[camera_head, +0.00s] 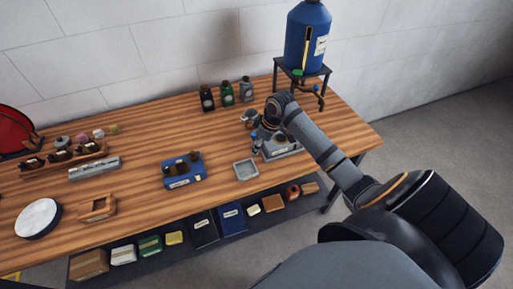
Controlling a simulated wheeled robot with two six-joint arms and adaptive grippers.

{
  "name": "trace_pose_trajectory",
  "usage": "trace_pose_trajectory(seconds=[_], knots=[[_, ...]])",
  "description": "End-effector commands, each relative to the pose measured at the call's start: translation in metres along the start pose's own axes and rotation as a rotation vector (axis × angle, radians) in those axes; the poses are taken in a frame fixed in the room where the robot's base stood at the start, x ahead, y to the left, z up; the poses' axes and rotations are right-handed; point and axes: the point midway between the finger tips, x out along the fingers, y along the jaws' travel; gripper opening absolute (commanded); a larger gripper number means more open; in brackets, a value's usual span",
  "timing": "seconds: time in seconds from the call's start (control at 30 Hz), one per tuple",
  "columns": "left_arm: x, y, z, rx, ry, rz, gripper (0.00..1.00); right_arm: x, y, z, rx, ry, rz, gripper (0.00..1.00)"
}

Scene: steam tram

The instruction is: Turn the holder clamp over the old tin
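My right arm reaches in from the right over the table, and its gripper (264,133) points down at the right end of the table. It is small and dark here, and I cannot tell whether its fingers are open or shut. Just below it is a grey device with a pale base (282,151), perhaps the stand of the holder clamp; the clamp itself cannot be made out behind my arm. A shallow grey square tin (246,169), perhaps the old tin, lies on the table to the left of that device. My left gripper is not in view.
A blue tank (307,38) on a dark stand (309,74) is behind my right arm. Several bottles (227,94) stand along the back. A blue rack (184,171) is mid-table. A shelf (145,257) with boxes runs below the front edge. Bare wood lies left of the square tin.

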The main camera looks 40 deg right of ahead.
Motion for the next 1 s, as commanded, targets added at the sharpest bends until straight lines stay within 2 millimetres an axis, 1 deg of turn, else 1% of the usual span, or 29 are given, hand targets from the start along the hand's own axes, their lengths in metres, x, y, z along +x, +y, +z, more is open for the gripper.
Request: trace_pose_trajectory(seconds=[0.03,0.3,0.57,0.6,0.7,0.73,0.8,0.83,0.9,1.0], knots=[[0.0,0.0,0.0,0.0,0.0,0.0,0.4,0.006,-0.012,0.005,0.004,-0.007,0.0,0.49],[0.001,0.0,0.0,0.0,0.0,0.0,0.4,0.026,-0.067,0.03,0.045,-0.028,0.031,0.49],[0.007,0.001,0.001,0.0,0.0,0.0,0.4,0.035,-0.119,0.059,0.128,-0.023,0.072,0.49],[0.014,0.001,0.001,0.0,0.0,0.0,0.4,0.041,-0.128,0.066,0.146,-0.016,0.081,0.49],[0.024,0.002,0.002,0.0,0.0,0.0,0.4,0.045,-0.146,0.079,0.2,0.004,0.105,0.49],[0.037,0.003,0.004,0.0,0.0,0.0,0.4,0.057,-0.151,0.085,0.217,0.017,0.113,0.49],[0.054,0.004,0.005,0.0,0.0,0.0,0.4,0.067,-0.16,0.094,0.258,0.048,0.133,0.49],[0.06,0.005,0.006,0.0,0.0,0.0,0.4,0.071,-0.164,0.098,0.276,0.059,0.142,0.49],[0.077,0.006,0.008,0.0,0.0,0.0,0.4,0.085,-0.166,0.101,0.295,0.091,0.155,0.49],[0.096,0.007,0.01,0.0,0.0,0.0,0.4,0.098,-0.17,0.106,0.324,0.131,0.172,0.49]])
